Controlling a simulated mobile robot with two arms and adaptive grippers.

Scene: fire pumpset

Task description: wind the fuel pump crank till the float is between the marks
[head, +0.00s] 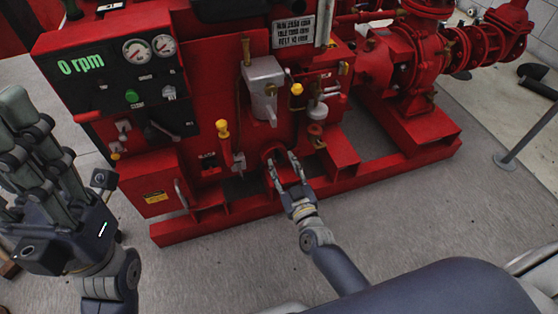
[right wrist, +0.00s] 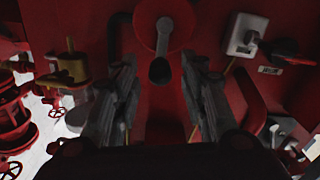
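A red round disc with a dark grey crank arm (right wrist: 161,42) shows in the right wrist view, its rounded end low between my fingers. My right gripper (right wrist: 162,95) is open, one finger on each side of the crank end, with nothing visibly gripped. In the head view the right gripper (head: 284,164) reaches up to the red round part (head: 272,153) low on the pumpset's front. The fingers partly hide it. My left gripper (head: 35,145) is raised at the left, away from the pumpset; its finger gap is unclear. I cannot make out the float or its marks.
The red base frame (head: 240,211) runs below; the floor in front is clear.

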